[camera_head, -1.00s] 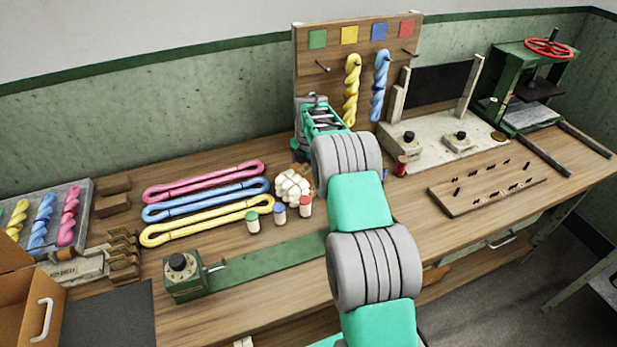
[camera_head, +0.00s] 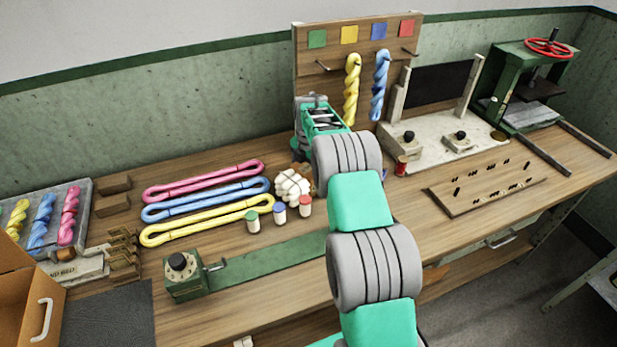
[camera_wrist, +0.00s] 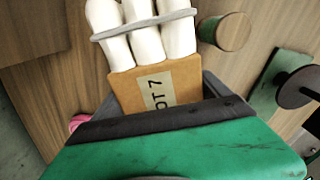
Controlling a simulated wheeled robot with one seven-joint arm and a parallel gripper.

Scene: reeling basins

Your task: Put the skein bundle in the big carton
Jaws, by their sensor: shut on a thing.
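The skein bundle (camera_head: 291,186) is a cluster of white skeins on the bench, left of my forearm in the head view. The wrist view shows its white skeins (camera_wrist: 143,42) tied with a grey band, with a brown tag block (camera_wrist: 158,86) marked "OT 7" below them. My gripper (camera_wrist: 155,100) is shut on this tag end, with dark jaws around it. In the head view my arm largely hides the gripper. I cannot tell whether the bundle is clear of the bench. The big carton (camera_head: 14,300) is the open brown box with a white handle at the lower left.
Pink, blue and yellow skein loops (camera_head: 205,205) lie left of the bundle. Three small jars (camera_head: 279,213) stand just in front of it. A green device with a black knob (camera_head: 182,275) and a grey tray (camera_head: 85,210) lie towards the carton. A pegboard (camera_head: 330,85) rises behind.

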